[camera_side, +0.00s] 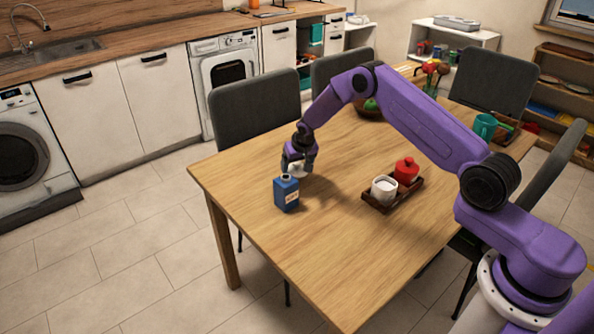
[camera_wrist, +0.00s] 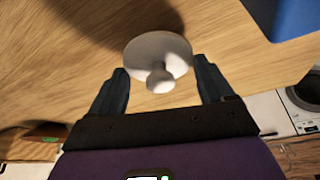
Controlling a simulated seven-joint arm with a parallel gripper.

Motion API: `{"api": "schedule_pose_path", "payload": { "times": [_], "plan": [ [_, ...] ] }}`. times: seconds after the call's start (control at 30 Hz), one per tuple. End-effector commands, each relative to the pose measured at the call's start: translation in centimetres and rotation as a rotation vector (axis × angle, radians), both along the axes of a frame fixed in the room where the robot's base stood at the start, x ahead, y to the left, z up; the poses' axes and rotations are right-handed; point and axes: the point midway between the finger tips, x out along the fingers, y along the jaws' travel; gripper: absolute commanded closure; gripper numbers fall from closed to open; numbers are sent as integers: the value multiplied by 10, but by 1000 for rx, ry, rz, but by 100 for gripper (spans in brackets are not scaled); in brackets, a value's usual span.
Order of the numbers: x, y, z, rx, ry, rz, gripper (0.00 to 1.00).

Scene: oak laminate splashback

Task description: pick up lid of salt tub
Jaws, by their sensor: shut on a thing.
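The white lid (camera_wrist: 150,50), a round disc with a knob, is between my gripper's fingers (camera_wrist: 161,66) in the wrist view, its rim against them. In the side view my gripper (camera_side: 298,168) points down near the table's left end, shut on the lid (camera_side: 299,172), which is partly hidden by the fingers. I cannot tell whether the lid is clear of the table. The white tub (camera_side: 383,190), apparently the salt tub, stands uncovered in a dark tray, to the right of my gripper.
A blue bottle (camera_side: 286,193) stands close beside my gripper. A red lidded pot (camera_side: 406,171) shares the dark tray (camera_side: 378,207) with the white tub. A fruit bowl (camera_side: 368,113) and a teal mug (camera_side: 485,127) stand farther back. The table's near part (camera_side: 330,260) is clear.

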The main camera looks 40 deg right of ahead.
Motion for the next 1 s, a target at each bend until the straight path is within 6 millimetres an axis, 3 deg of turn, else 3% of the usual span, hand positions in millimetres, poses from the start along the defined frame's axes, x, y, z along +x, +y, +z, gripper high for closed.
{"api": "schedule_pose_path", "payload": {
  "times": [0.4,0.8,1.0],
  "plan": [
    [-53,4,64,0,-2,0,48],
    [-118,9,90,0,-1,-1,48],
    [-134,10,96,1,-1,0,48]
  ]
}}
